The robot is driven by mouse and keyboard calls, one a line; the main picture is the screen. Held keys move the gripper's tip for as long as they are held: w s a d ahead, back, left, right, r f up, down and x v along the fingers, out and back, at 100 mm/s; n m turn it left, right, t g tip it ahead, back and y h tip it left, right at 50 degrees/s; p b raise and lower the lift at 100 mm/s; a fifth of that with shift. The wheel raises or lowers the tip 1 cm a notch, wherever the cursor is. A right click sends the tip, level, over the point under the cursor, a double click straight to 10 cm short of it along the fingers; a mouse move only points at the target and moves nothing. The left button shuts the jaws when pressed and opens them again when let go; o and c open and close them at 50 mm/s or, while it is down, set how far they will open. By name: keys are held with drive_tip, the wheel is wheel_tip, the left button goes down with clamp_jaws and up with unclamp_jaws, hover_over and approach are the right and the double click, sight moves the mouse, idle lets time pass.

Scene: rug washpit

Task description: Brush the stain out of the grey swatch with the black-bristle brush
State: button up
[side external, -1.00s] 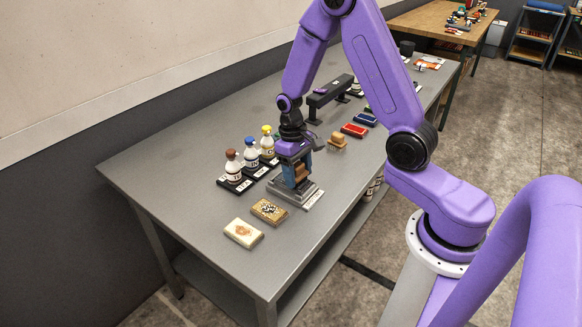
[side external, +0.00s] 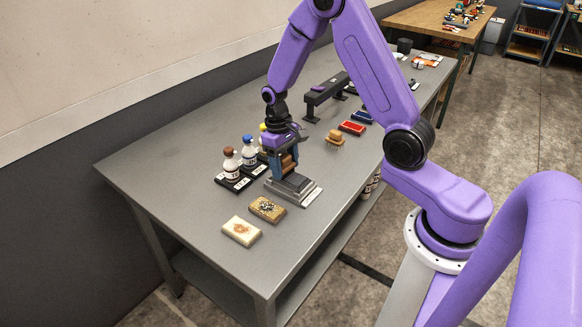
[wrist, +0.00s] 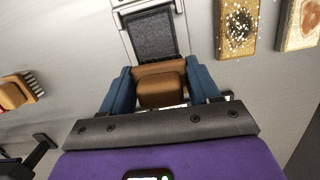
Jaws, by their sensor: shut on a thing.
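My gripper (side external: 288,163) is shut on a brown wooden brush (wrist: 160,84), its blue fingers on either side of the block. The brush is at the grey swatch (wrist: 153,35), which lies on a grey stand (side external: 296,190) with a white label. In the wrist view, the swatch's dark textured face shows just beyond the brush. I see no clear stain on its visible part; the rest is hidden behind brush and fingers.
A speckled brown swatch (side external: 267,209) and a cream swatch with a brown stain (side external: 241,231) lie nearer the table's front. Several bottles (side external: 231,165) stand close left of my gripper. Another tan brush (side external: 335,138), red and blue pads (side external: 352,128), and a black rack (side external: 326,92) are behind.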

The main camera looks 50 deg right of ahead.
drive_tip(key=shift+s+r, duration=0.1)
drive_tip(key=shift+r, duration=3.8)
